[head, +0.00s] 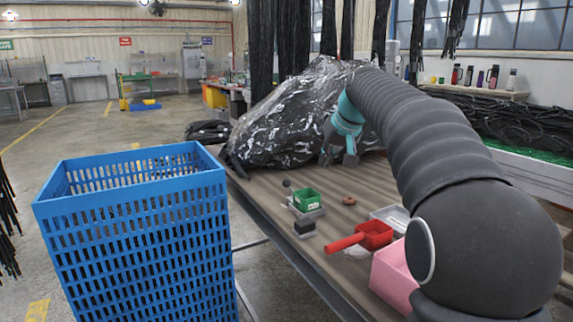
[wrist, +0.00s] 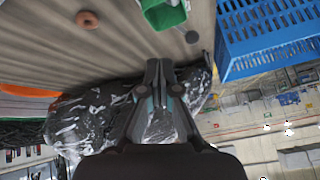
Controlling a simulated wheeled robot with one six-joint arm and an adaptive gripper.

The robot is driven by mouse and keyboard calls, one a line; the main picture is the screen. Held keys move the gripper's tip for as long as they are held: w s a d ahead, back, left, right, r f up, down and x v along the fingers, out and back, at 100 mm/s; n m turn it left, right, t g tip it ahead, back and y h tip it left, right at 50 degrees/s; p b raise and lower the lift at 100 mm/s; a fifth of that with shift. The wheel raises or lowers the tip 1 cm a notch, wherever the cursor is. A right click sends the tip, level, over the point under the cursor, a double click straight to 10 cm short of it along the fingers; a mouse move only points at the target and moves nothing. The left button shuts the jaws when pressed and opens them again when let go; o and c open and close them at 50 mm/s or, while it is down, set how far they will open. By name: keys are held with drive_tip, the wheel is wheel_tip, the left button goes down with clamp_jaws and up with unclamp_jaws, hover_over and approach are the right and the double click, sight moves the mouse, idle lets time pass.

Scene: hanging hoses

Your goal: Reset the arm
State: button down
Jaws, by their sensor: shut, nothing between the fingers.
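My arm, sleeved in dark ribbed cover, reaches from the lower right over the table (head: 300,255) in the head view. My gripper (head: 338,158), with a turquoise section behind it, hangs in front of the black plastic-wrapped heap (head: 290,115), above the table's far part. In the wrist view my gripper (wrist: 160,66) has its fingertips together, with nothing between them. The wrapped heap (wrist: 88,125) shows behind the fingers there. Whether the gripper touches the heap cannot be told.
A blue crate (head: 140,235) stands left of the table. On the table are a green container (head: 307,200), a small black block (head: 304,227), a brown ring (head: 349,201), a red scoop (head: 375,235) and a pink box (head: 390,277). Black hoses (head: 262,45) hang behind.

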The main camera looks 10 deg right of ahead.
drive_tip(key=s+f, duration=0.6)
drive_tip(key=s, duration=0.6)
drive_tip(key=s+a+f+h, duration=0.1)
drive_tip(key=s+f, duration=0.6)
drive_tip(key=s, duration=0.6)
drive_tip(key=s+a+f+g+h, duration=0.1)
drive_tip(key=s+f, duration=0.5)
drive_tip(key=s, duration=0.7)
drive_tip(key=shift+a+f, duration=0.25)
drive_tip(key=shift+f, duration=0.15)
